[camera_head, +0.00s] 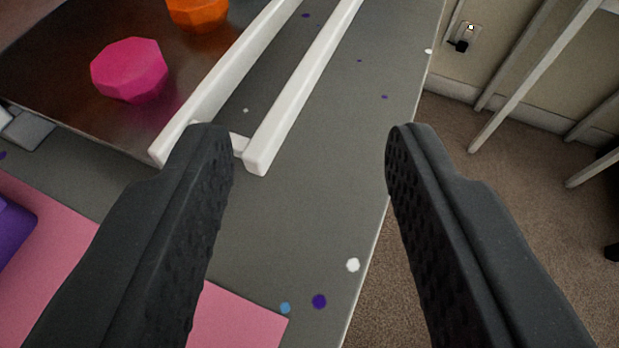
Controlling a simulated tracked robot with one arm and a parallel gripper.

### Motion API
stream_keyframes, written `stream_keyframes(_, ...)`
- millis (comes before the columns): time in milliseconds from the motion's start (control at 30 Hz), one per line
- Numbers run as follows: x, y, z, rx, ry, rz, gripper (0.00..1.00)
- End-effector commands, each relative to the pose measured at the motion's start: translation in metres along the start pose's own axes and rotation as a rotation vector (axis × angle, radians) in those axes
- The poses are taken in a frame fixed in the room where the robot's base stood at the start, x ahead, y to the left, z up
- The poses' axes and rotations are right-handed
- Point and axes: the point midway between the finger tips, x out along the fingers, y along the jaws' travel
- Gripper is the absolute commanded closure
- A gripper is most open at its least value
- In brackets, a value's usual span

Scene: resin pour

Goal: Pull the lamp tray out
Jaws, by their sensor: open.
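The lamp tray (60,90) looks like a dark brown, glossy panel at the upper left. A white strip (222,85) runs along its right edge. A second white bar (305,85) runs parallel to it, joined near its near end by a short white piece, like a handle. My gripper (305,135) is open and empty. Its left fingertip overlaps the near end of the white strip in the picture, close to the bar. Its right fingertip appears over the table's right edge. I cannot tell the fingers' height or any contact.
A pink faceted piece (129,69) and an orange piece (197,13) sit on the tray. A pink mat (240,318) and a purple object (12,228) lie at the lower left. The grey table (300,215) has paint spots and ends at right, above carpet.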

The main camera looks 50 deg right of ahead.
Motion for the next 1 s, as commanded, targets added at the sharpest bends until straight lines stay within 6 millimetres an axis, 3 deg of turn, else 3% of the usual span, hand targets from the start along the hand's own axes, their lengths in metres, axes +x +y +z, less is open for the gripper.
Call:
stream_keyframes(100, -0.018, 0.0, -0.001, 0.0, 0.0, -0.001, 0.59)
stream_keyframes(300, -0.032, 0.001, -0.001, 0.001, 0.0, 0.002, 0.59)
stream_keyframes(767, -0.032, 0.001, 0.0, 0.001, -0.001, 0.003, 0.59)
stream_keyframes(867, -0.033, 0.004, -0.01, -0.002, -0.001, 0.001, 0.59)
stream_keyframes(1000, -0.037, 0.022, -0.053, -0.024, -0.013, -0.012, 0.59)
